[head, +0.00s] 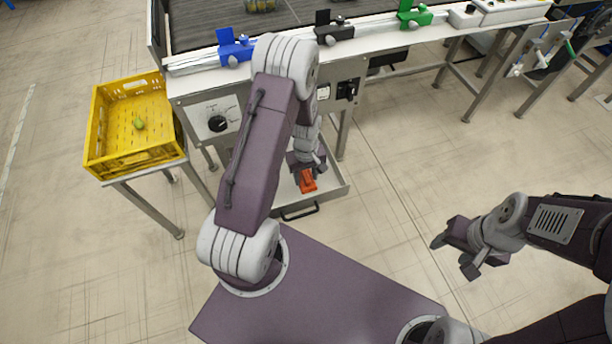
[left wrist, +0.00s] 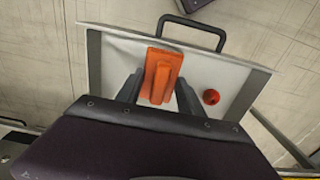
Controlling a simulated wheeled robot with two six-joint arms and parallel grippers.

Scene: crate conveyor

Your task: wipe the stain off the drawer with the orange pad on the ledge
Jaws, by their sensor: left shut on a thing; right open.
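My left gripper (head: 304,168) is shut on the orange pad (head: 307,184) and holds it over the open drawer (head: 334,181). In the left wrist view the orange pad (left wrist: 162,72) sits between the two dark fingers of my left gripper (left wrist: 159,92), above the pale drawer floor (left wrist: 118,58). I cannot tell whether the pad touches the floor. My right gripper (head: 456,255) is open and empty, over the floor at the right.
The drawer has a dark handle (head: 299,212). A yellow crate (head: 98,132) with a green fruit (head: 139,124) stands at the left. The conveyor (head: 200,28) is behind. The floor at right is clear.

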